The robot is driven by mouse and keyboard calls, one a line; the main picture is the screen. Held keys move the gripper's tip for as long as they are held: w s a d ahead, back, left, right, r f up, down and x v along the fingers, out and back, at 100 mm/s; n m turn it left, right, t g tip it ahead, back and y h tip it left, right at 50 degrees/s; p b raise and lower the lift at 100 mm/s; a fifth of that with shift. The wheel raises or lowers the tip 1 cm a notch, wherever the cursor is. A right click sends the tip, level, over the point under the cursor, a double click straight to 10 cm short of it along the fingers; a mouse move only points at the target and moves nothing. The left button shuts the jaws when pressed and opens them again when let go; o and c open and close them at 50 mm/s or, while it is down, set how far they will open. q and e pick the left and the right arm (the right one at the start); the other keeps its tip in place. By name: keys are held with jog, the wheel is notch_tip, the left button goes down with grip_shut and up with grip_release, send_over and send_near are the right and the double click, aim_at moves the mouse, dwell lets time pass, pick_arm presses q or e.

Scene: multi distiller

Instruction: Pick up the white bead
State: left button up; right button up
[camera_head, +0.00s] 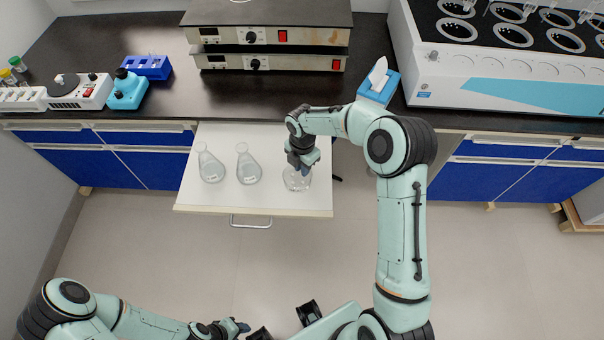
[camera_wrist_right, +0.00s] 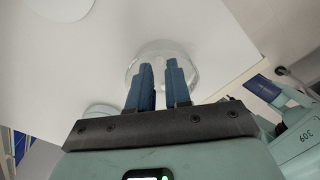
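No white bead can be made out in either view. A clear glass flask (camera_head: 296,182) is at the right of the pulled-out white drawer (camera_head: 245,204), its upper part hidden by my right gripper (camera_head: 301,164). In the right wrist view the blue fingers of my right gripper (camera_wrist_right: 161,72) are a small gap apart, over the round glass flask (camera_wrist_right: 163,48). Whether they press on its neck is unclear. Two more clear flasks stand to the left in the drawer, one at far left (camera_head: 211,168) and one in the middle (camera_head: 248,168). My left gripper (camera_head: 240,327) is low in view, its fingers too small to judge.
The dark bench (camera_head: 150,40) behind the drawer carries a heater unit (camera_head: 270,50), a blue tissue box (camera_head: 379,85), a blue rack (camera_head: 147,67) and small instruments (camera_head: 80,92). A large white bath (camera_head: 500,75) stands at right. The floor before the drawer is clear.

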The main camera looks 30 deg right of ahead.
notch_tip(320, 180, down, 2)
jog(key=shift+f, duration=0.1)
grip_shut()
